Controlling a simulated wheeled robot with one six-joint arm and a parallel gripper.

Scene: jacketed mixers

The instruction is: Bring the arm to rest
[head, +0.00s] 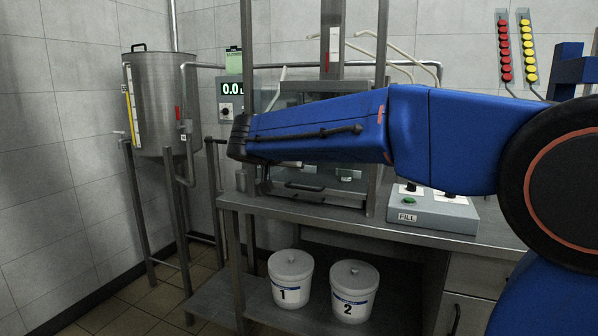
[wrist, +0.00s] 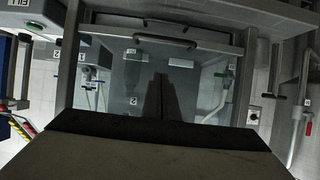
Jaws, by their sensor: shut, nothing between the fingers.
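My arm (head: 320,130) stretches from the right edge across the middle of the head view, with its blue links in front of the steel cabinet on the bench. In the wrist view my gripper (wrist: 160,80) points up the picture, its two dark fingers together and nothing between them. The fingers show in front of the cabinet's clear panel (wrist: 120,75); I cannot tell how far they are from it. In the head view I cannot make out the fingers; the arm seems to hide them.
A steel tank (head: 155,105) on legs stands at the left. A FILL control box (head: 432,211) sits on the bench (head: 385,228) below the arm. White buckets 1 (head: 290,279) and 2 (head: 354,291) stand on the shelf underneath. Red and yellow knob racks (head: 516,50) hang at upper right.

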